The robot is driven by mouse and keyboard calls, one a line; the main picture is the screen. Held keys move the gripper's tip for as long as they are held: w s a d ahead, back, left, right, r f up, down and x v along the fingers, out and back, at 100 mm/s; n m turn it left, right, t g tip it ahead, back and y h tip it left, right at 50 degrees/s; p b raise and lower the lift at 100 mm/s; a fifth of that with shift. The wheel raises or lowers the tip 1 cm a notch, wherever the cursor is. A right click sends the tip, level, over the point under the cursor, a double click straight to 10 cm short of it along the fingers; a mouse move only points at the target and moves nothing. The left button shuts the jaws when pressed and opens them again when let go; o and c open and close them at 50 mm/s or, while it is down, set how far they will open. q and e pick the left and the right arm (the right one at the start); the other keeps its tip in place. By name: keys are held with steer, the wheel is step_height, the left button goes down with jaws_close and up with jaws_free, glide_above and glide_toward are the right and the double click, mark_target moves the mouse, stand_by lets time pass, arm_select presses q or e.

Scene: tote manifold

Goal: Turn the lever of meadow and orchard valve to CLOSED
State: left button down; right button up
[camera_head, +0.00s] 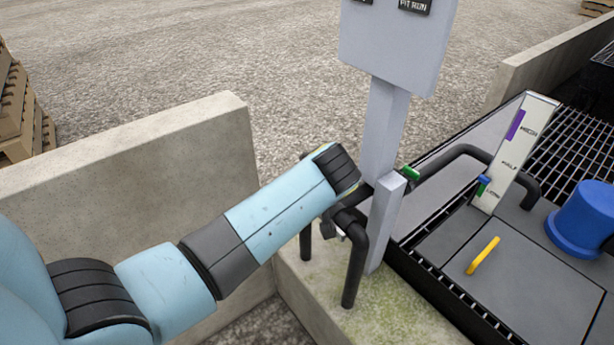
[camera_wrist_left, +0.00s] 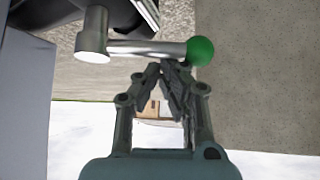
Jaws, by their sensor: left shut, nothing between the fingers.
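In the left wrist view a bright metal lever (camera_wrist_left: 145,48) with a green ball knob (camera_wrist_left: 200,51) runs across the picture from a round metal pivot (camera_wrist_left: 93,42) on the left. My left gripper (camera_wrist_left: 168,68) is shut and empty, its fingertips close to the lever near the knob; I cannot tell whether they touch. In the head view my left arm reaches to a grey post with black pipes (camera_head: 357,262); the gripper is mostly hidden behind the wrist. A small green part (camera_head: 410,173) shows just right of the post. No valve name or CLOSED mark is readable. My right gripper is not in view.
A grey box (camera_head: 392,45) tops the post (camera_head: 383,130). Concrete walls (camera_head: 150,150) stand left and at the far right. On the right, a dark deck (camera_head: 520,285) carries a yellow handle (camera_head: 483,255), a blue cylinder (camera_head: 585,215) and a white marked board (camera_head: 515,150). Gravel lies behind.

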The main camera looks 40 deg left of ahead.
arm_select(q)
steer(key=shift+s+d+f+n+g+y, duration=0.15)
steer(key=shift+n+g, duration=0.1)
steer(key=shift+n, duration=0.2)
steer(key=shift+s+d+r+n+g+y, duration=0.15)
steer(key=shift+n+g, duration=0.1)
steer(key=shift+n, duration=0.2)
steer(key=shift+s+d+n+g+b, duration=0.2)
steer(key=shift+s+n+g+b, duration=0.15)
steer(key=shift+n, duration=0.25)
steer(key=shift+s+d, duration=0.1)
steer(key=shift+d, duration=0.25)
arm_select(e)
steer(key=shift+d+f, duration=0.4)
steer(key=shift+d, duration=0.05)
arm_select(q)
steer(key=shift+a, duration=0.1)
